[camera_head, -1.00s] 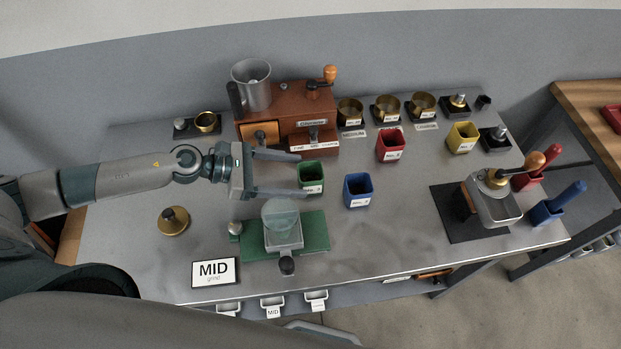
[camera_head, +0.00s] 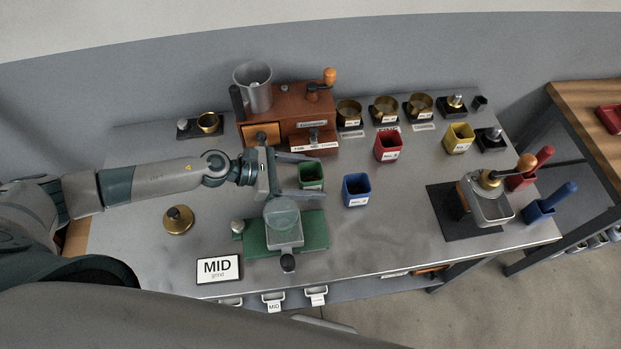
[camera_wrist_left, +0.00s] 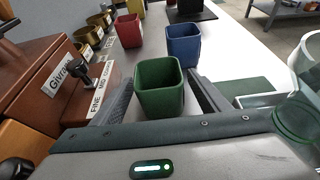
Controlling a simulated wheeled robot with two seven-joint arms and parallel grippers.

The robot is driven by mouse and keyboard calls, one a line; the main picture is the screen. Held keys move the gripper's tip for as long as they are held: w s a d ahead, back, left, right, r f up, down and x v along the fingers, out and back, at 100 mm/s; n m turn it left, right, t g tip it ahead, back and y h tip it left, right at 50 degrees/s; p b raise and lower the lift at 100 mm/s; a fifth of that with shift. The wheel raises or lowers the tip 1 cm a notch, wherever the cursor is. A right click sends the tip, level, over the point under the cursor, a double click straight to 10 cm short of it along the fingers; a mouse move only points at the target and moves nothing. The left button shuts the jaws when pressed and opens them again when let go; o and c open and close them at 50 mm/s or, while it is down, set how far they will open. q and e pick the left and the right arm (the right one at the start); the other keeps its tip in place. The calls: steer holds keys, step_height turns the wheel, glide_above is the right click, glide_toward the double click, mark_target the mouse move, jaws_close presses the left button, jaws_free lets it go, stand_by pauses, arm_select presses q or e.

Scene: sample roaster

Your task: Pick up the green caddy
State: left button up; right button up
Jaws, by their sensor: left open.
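The green caddy (camera_head: 312,177) is a small open-topped square cup standing on the metal table in front of the wooden grinder. In the left wrist view the green caddy (camera_wrist_left: 160,88) sits upright ahead of the palm, with one finger on each side. My left gripper (camera_head: 318,174) is open and low over the table, its two fingers reaching along the caddy's sides. It also shows in the left wrist view (camera_wrist_left: 160,100); I cannot tell whether either finger touches the caddy. My right gripper is not in view.
A blue caddy (camera_head: 357,190) stands close to the right, a red caddy (camera_head: 388,147) behind it. The wooden grinder (camera_head: 300,120) is just behind the left gripper.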

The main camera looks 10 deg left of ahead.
mark_target(312, 167)
arm_select(q)
steer(key=c, duration=1.2)
steer(key=shift+c, duration=0.2)
steer(key=shift+r, duration=0.1)
steer(key=shift+r, duration=0.5)
step_height(312, 167, up, 3)
steer(key=shift+w+d+r, duration=0.1)
steer(key=shift+w+r, duration=0.05)
steer(key=shift+r, duration=0.05)
steer(key=w+d+r+p, duration=0.1)
steer(key=w+d+r, duration=0.5)
steer(key=w, duration=0.3)
steer(key=shift+d+r+p, duration=0.2)
steer(key=shift+d+p, duration=0.15)
steer(key=shift+d, duration=0.2)
steer(key=shift+s, duration=0.1)
